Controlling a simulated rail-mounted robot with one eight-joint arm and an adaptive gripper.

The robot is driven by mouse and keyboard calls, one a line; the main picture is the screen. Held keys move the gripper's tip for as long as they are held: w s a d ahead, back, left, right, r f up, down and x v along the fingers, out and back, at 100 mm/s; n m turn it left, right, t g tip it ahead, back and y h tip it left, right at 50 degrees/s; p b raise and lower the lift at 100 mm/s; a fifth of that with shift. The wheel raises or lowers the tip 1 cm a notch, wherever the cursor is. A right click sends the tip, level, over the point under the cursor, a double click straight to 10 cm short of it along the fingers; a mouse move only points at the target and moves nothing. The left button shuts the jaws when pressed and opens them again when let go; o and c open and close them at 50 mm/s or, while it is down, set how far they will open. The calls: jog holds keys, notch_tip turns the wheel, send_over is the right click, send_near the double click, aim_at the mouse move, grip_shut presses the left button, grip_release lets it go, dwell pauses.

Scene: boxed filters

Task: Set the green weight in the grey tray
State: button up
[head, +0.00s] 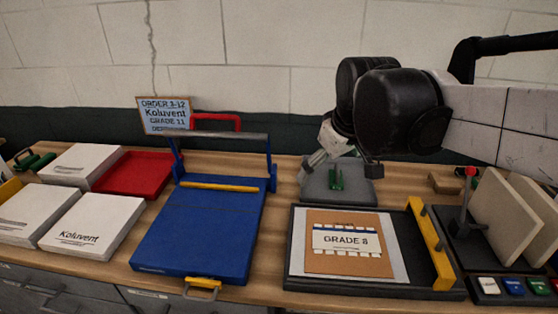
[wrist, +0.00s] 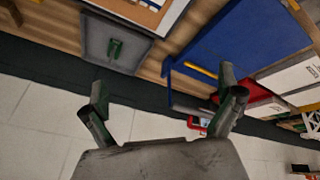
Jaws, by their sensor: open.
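The green weight (head: 337,177) stands in the grey tray (head: 318,196), behind the board with the GRADE 8 card. The wrist view also shows the green weight (wrist: 115,48) inside the grey tray (wrist: 95,40) at the upper left. My gripper (head: 318,163) is just behind and above the tray in the head view, partly hidden by my own arm. In the wrist view my gripper (wrist: 164,85) has its two fingers spread wide with nothing between them. The weight is apart from both fingers.
A blue press frame (head: 205,225) with a raised bar stands left of the tray. The dark board (head: 300,283) with a yellow bar lies in front. A red tray (head: 133,173) and white boxes (head: 92,222) are at left; a red-knobbed lever (head: 466,195) is at right.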

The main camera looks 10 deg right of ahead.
jog(key=s+a+f+m+t, duration=0.1)
jog(key=s+f, duration=0.2)
jog(key=s, duration=0.3)
jog(key=s+a+f+m+t, duration=0.1)
jog(key=s+a+f+m, duration=0.1)
jog(key=s, duration=0.4)
jog(key=shift+s+a+f+m, duration=0.25)
jog(key=shift+s+f+m, duration=0.1)
jog(key=shift+f, duration=0.3)
notch_tip(320, 180, down, 8)
jog(key=b, duration=0.8)
jog(key=shift+f, duration=0.15)
